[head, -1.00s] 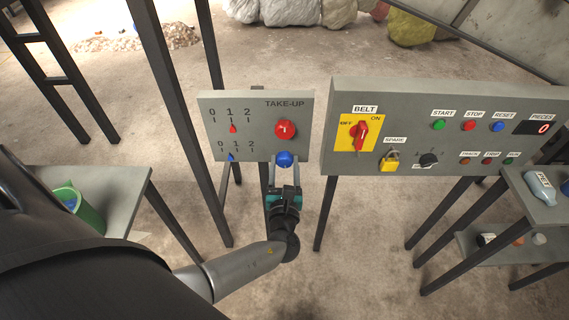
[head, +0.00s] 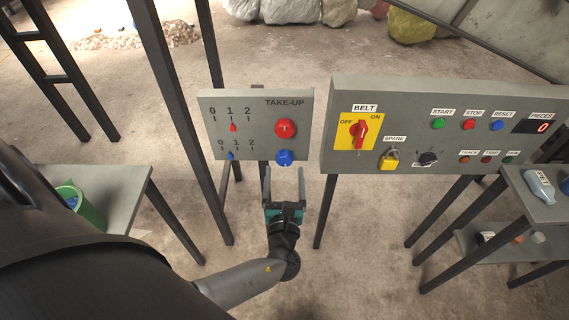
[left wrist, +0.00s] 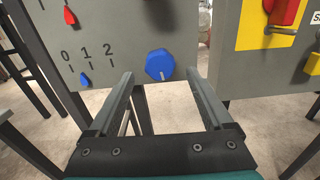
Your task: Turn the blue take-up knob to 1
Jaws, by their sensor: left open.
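The blue take-up knob (head: 284,157) is at the lower right of the grey TAKE-UP panel (head: 258,106). It also shows in the left wrist view (left wrist: 160,65), with a pale mark on its face. The blue pointer (left wrist: 84,79) sits about midway between the 0 and 1 ticks of the lower scale. It also shows in the head view (head: 230,156). My left gripper (head: 284,172) is open and empty just below the blue knob. In the left wrist view its fingers (left wrist: 165,82) are apart and the knob lies beyond them, untouched. My right gripper is not in view.
A red knob (head: 285,128) is right above the blue one, and its red pointer (head: 232,127) is at 1. Dark posts (head: 187,130) stand left of the TAKE-UP panel.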

